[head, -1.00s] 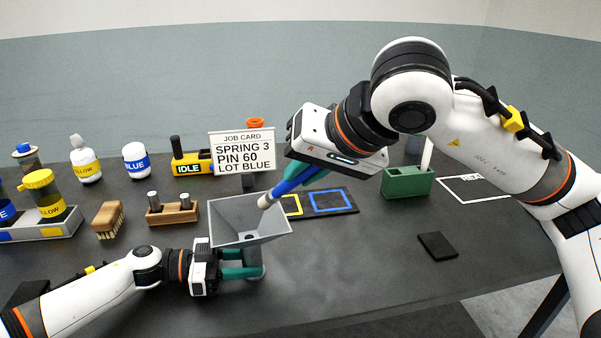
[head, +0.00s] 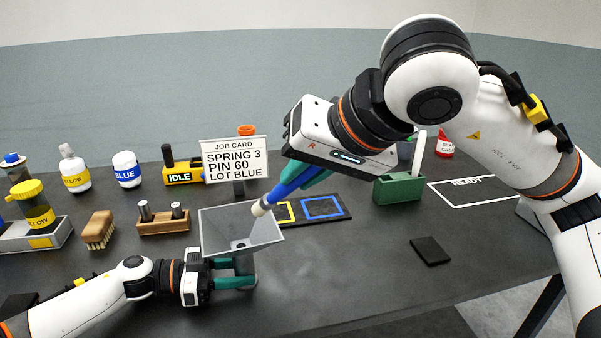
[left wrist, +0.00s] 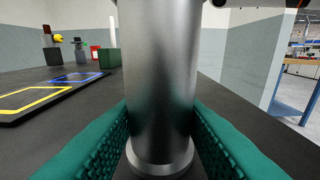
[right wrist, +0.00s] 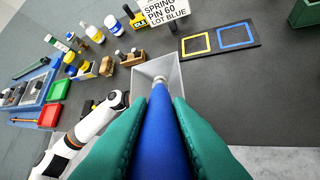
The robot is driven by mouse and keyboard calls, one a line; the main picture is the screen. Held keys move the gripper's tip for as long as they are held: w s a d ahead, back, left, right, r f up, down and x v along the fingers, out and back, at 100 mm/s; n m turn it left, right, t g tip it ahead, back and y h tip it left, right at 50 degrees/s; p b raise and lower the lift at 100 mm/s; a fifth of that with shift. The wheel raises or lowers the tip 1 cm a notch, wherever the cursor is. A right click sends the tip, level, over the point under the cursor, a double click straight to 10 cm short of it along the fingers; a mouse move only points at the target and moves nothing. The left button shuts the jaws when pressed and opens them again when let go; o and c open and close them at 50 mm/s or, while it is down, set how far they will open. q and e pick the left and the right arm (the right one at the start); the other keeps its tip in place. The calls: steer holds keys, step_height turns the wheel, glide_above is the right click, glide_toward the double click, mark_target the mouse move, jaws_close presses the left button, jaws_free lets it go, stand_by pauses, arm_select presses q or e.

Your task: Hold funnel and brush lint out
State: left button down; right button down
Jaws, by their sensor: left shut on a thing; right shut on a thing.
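The grey square funnel (head: 218,222) stands upright on its round metal stem, with a small dark opening at the bottom of its hopper. My left gripper (head: 236,273) is shut around the stem, which fills the left wrist view (left wrist: 160,80) between the teal fingers. My right gripper (head: 305,178) is shut on a blue brush (head: 285,185) and holds it tilted, its pale tip at the funnel's right inner wall. In the right wrist view the blue handle (right wrist: 165,135) points into the hopper. I cannot make out any lint for certain.
A job card (head: 236,160) stands behind the funnel. A pad with yellow and blue squares (head: 322,207) lies to its right, near a green holder (head: 398,188). A wooden brush (head: 98,230) and a pin block (head: 163,222) stand left. A dark pad (head: 430,251) lies front right.

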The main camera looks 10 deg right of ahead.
arm_select(q)
steer(key=c, duration=0.9)
jaws_free()
steer(key=shift+o, duration=0.2)
